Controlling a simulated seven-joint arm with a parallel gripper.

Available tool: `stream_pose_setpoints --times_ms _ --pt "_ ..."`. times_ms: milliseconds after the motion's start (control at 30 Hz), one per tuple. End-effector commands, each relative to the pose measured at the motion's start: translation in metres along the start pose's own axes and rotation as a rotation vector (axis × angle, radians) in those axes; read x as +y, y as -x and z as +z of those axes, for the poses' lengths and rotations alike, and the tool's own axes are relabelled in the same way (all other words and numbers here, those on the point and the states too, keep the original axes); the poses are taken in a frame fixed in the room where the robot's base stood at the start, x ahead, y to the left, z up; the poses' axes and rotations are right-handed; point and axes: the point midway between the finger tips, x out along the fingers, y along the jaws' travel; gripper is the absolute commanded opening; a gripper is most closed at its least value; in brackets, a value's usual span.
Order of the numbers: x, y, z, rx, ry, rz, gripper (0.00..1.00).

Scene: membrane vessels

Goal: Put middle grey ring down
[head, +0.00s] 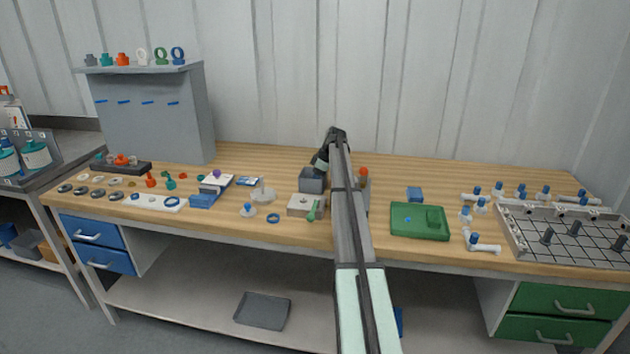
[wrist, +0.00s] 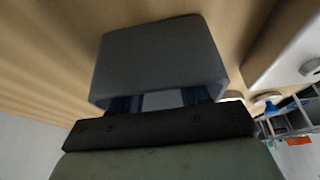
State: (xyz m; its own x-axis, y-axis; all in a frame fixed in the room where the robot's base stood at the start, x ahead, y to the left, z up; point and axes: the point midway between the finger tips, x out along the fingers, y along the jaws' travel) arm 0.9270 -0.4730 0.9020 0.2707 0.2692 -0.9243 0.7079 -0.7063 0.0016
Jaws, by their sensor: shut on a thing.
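My gripper (head: 318,170) is at the middle of the bench, pointing down. In the wrist view its two dark fingers (wrist: 160,102) meet a broad grey box-like piece (wrist: 160,55), which looks like the grey ring. It is held in the jaws and fills the middle of that view. In the head view the grey piece (head: 312,184) is under my gripper, at or just above the wooden bench top. I cannot tell whether it touches the wood. Its opening and far side are hidden.
A pale block with a green-handled part (head: 304,206) stands just in front. An orange-topped piece (head: 364,178) is close behind my arm on the right.

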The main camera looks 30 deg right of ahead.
Motion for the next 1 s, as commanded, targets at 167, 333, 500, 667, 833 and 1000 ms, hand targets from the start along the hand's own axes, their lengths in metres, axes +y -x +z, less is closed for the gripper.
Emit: stream_pose_setpoints --times_ms 167,333,500,667,833,1000 --pt "0.0 -0.001 0.001 0.0 0.0 0.0 0.56" --pt "0.0 -0.001 0.001 0.0 0.0 0.0 0.56" --pt "0.0 0.003 -0.001 0.0 0.0 0.0 0.56" --pt "0.001 0.021 -0.001 0.001 0.0 0.001 0.56" --pt "0.001 0.053 -0.001 0.001 0.001 0.001 0.56" --pt "0.001 0.084 0.0 0.001 0.0 0.001 0.56"
